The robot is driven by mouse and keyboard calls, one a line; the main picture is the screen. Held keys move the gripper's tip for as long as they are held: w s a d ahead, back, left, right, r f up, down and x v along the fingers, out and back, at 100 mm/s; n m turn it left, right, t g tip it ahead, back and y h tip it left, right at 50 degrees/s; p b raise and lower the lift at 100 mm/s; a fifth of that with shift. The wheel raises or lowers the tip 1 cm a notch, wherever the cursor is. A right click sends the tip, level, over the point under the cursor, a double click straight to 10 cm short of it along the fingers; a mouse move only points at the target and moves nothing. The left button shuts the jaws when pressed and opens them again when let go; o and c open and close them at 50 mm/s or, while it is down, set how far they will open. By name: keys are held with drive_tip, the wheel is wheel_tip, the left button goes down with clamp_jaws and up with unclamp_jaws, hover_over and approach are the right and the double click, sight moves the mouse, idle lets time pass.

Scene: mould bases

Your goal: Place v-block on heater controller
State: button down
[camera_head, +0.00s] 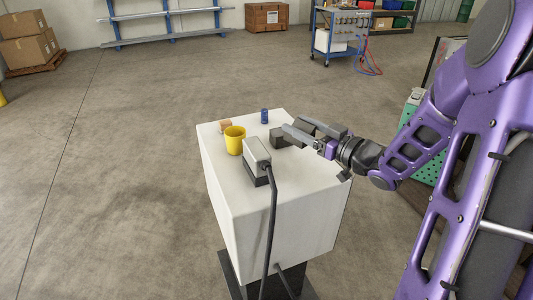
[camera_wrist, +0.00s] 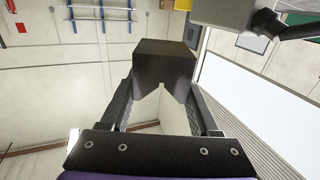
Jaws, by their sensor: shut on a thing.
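The v-block is a dark block with a V-shaped notch. It shows in the wrist view (camera_wrist: 164,62), held between the two fingertips, notch facing my palm. In the head view the dark block (camera_head: 279,138) is at the tips of my gripper (camera_head: 302,132), which reaches in from the right over the white table. I cannot tell whether it touches the tabletop. The heater controller, a grey box with a dark base and black cable, stands near the front of the table (camera_head: 257,153), left of and nearer than the gripper. Its grey body is at the top right of the wrist view (camera_wrist: 224,12).
The white table (camera_head: 285,215) also bears a yellow cup (camera_head: 235,140), a small orange-brown block (camera_head: 225,126) and a small blue cylinder (camera_head: 264,116), behind and left of the gripper. The black cable (camera_head: 270,230) hangs over the table's front. Open floor lies left.

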wheel_tip(320, 180, down, 10)
drive_tip(key=shift+s+r+b, duration=0.1)
drive_tip(key=shift+b, duration=1.05)
drive_tip(key=shift+f, duration=0.2)
drive_tip(key=shift+c, duration=0.6)
unclamp_jaws()
drive_tip(key=shift+r, duration=0.2)
drive_tip(key=v, duration=1.2)
drive_tip(key=shift+f+p, duration=0.1)
drive_tip(key=shift+p, duration=0.25)
